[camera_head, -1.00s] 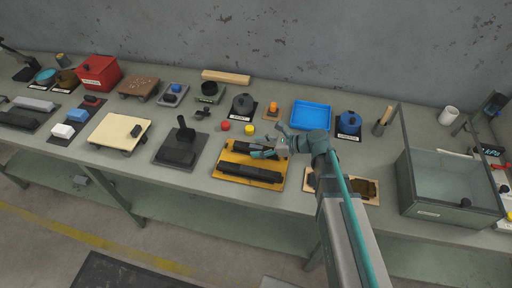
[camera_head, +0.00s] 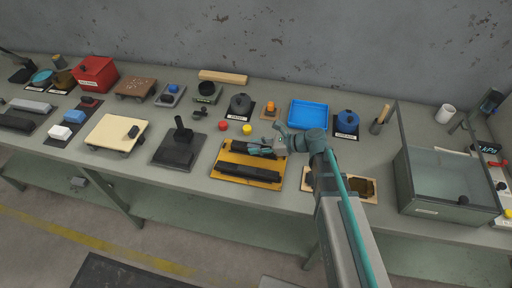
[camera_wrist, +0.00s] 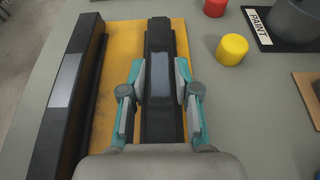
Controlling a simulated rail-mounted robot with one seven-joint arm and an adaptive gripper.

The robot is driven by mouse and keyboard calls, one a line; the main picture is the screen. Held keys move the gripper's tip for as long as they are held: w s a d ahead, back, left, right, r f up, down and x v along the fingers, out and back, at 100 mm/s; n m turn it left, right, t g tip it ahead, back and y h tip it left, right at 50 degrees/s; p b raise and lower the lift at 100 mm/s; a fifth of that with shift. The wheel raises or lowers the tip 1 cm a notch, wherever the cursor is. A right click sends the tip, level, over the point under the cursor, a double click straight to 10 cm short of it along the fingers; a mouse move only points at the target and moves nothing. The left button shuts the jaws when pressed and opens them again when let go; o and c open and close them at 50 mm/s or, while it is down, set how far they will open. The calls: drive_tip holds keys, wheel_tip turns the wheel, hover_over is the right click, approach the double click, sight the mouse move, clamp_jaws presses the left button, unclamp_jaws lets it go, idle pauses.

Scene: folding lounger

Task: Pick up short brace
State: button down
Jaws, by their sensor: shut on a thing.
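The short brace is a black bar with a grey plate on its middle, seen in the wrist view (camera_wrist: 160,112) between my fingers. My gripper (camera_wrist: 160,82) is shut on it, one finger on each side of the grey plate. In the head view my gripper (camera_head: 262,149) is over the back part of the yellow tray (camera_head: 227,158) and partly hides the brace. A longer black bar (camera_head: 246,172), also with a grey plate, lies along the tray's front part. I cannot tell whether the brace is clear of the tray.
A red cylinder (camera_head: 222,126) and a yellow cylinder (camera_head: 247,129) stand just behind the tray. A dark block with an upright handle (camera_head: 178,153) is to the left. A board with dark recesses (camera_head: 358,188) and a glass-walled box (camera_head: 445,180) are to the right.

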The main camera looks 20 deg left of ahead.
drive_tip(key=shift+r, duration=0.1)
drive_tip(key=shift+r+b, duration=0.6)
drive_tip(key=shift+r, duration=0.25)
drive_tip(key=s+d+r+b, duration=0.4)
drive_tip(key=s+r+b, duration=0.3)
drive_tip(key=s+r, duration=0.1)
drive_tip(key=shift+s+d+r+b, duration=0.2)
drive_tip(key=shift+d+r+b, duration=0.05)
drive_tip(key=shift+d+b, duration=0.05)
